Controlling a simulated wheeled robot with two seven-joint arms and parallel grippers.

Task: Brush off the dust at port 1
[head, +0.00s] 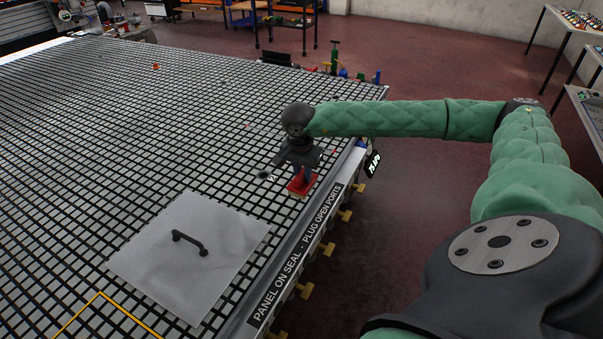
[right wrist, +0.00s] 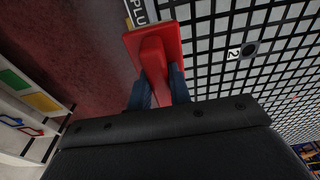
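A red brush-like tool (head: 302,184) stands at the table's right edge in the head view. In the right wrist view its red body (right wrist: 150,42) shows from close up, with a narrower red handle running down between the fingers. My right gripper (head: 304,172) is directly over it. Its two dark fingers (right wrist: 159,88) lie along both sides of the handle and appear to touch it. Whether the tool is clear of the table cannot be told. No port labelled 1 and no dust can be made out. My left gripper is not in view.
A dark round port (head: 262,175) labelled 2 lies just left of the tool. A grey panel with a black handle (head: 190,259) lies on the gridded table (head: 120,130) nearer me. Several small items stand at the far right corner. The grid's middle is mostly clear.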

